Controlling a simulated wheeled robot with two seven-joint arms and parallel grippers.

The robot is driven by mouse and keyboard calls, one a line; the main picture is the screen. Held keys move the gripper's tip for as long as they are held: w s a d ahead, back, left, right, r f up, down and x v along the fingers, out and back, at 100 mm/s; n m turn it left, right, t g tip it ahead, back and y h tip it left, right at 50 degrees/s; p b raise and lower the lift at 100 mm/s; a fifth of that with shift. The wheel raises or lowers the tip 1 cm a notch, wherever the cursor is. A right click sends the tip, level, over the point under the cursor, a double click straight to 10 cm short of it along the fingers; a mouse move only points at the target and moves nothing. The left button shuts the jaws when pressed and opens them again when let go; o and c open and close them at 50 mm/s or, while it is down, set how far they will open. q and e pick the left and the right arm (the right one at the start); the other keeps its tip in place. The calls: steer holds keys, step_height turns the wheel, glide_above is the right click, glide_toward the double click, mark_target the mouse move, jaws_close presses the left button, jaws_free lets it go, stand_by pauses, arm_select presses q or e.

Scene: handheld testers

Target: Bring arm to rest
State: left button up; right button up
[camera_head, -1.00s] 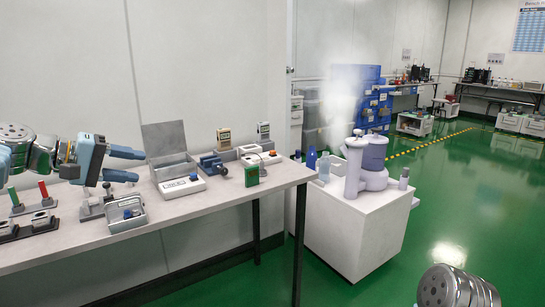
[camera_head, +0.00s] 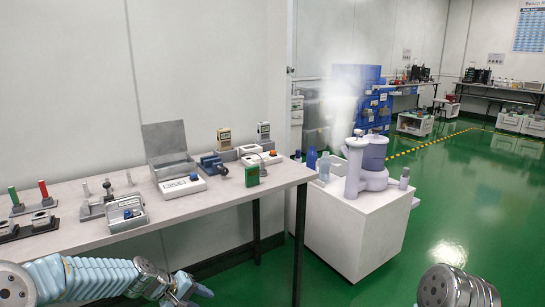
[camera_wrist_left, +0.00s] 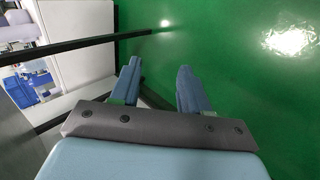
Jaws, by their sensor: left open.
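My left arm (camera_head: 90,278) lies across the bottom left of the head view, in front of and below the table edge. My left gripper (camera_head: 193,290) is low in front of the table, apart from it. In the left wrist view, its two blue fingers (camera_wrist_left: 160,82) are spread with nothing between them, over green floor. Of my right arm, only a rounded metal part (camera_head: 455,287) shows at the bottom right; its gripper is out of view.
A white cart (camera_head: 350,232) with a steaming humidifier stands right.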

arm_select(q)
steer(key=s+d+f+m+g, duration=0.1)
steer(key=s+d+f, duration=0.1)
steer(key=s+f, duration=0.25)
steer(key=s+d+f+g, duration=0.1)
steer(key=s+d+f, duration=0.2)
steer(key=f, duration=0.3)
steer(key=s+d+f+m, duration=0.1)
steer(key=s+f, duration=0.2)
steer(key=s, duration=0.4)
steer(key=s+d+f+m+g+y, duration=0.1)
steer(key=s+d+f, duration=0.1)
steer(key=s+f, duration=0.2)
steer(key=s+d+f+m+g+y, duration=0.1)
steer(key=s+f, duration=0.3)
steer(key=s, duration=0.6)
steer(key=shift+d+m, duration=0.4)
steer(key=shift+m, duration=0.2)
